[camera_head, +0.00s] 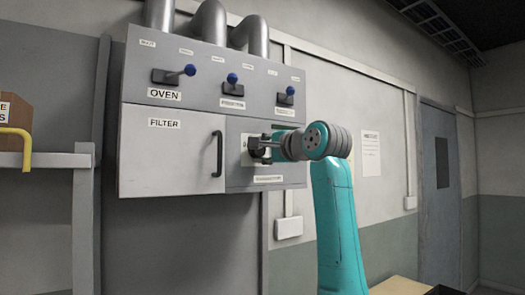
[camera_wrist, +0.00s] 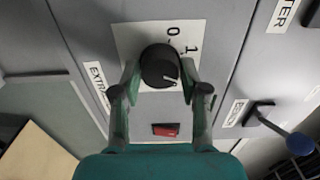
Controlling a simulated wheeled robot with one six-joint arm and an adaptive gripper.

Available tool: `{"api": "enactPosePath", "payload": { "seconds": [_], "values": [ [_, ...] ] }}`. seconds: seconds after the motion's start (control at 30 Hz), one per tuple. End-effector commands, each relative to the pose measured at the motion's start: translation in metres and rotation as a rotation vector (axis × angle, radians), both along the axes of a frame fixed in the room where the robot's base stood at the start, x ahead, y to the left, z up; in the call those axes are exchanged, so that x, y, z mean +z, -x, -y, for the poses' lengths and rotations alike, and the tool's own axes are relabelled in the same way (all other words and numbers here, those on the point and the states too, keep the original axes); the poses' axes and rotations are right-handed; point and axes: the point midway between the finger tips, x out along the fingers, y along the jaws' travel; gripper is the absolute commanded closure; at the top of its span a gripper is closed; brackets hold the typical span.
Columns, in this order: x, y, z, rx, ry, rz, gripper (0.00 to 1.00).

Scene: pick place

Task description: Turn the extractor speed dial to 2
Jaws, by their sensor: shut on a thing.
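The extractor speed dial (camera_wrist: 158,66) is a round black knob on a white scale plate (camera_wrist: 130,38) in the wrist view. The marks 0 and 1 show at its upper right; any further marks are hidden or not legible. A short white pointer line on the knob points to the lower right, past the 1. My gripper (camera_wrist: 160,76) is shut on the knob, one finger on each side. In the head view my gripper (camera_head: 258,147) is at the panel's lower right section and covers most of the dial.
A red switch (camera_wrist: 165,130) sits near the dial. The grey panel also has a filter door (camera_head: 172,155) with a black handle (camera_head: 217,155), and blue-tipped levers (camera_head: 189,70) above. A shelf (camera_head: 45,160) stands at left. A grey door (camera_head: 440,190) is at right.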

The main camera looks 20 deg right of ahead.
Motion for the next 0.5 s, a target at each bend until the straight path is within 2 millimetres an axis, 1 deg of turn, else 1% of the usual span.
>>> {"api": "enactPosePath", "payload": {
  "seconds": [0.1, 0.13, 0.17, 0.2, 0.23, 0.5],
  "values": [
    [-0.001, -0.0006, 0.0001, 0.0, 0.001, -0.002, 0.91],
    [-0.001, -0.0006, 0.0001, 0.0, 0.001, -0.002, 0.54],
    [-0.001, -0.0006, 0.0001, 0.0, 0.001, -0.002, 0.46],
    [-0.001, -0.0006, 0.0001, 0.0, 0.001, -0.002, 0.36],
    [-0.0009, -0.0005, 0.0002, 0.0, 0.001, -0.002, 0.3],
    [-0.0003, -0.0001, 0.0001, 0.0, 0.001, -0.001, 0.3]
  ]
}}
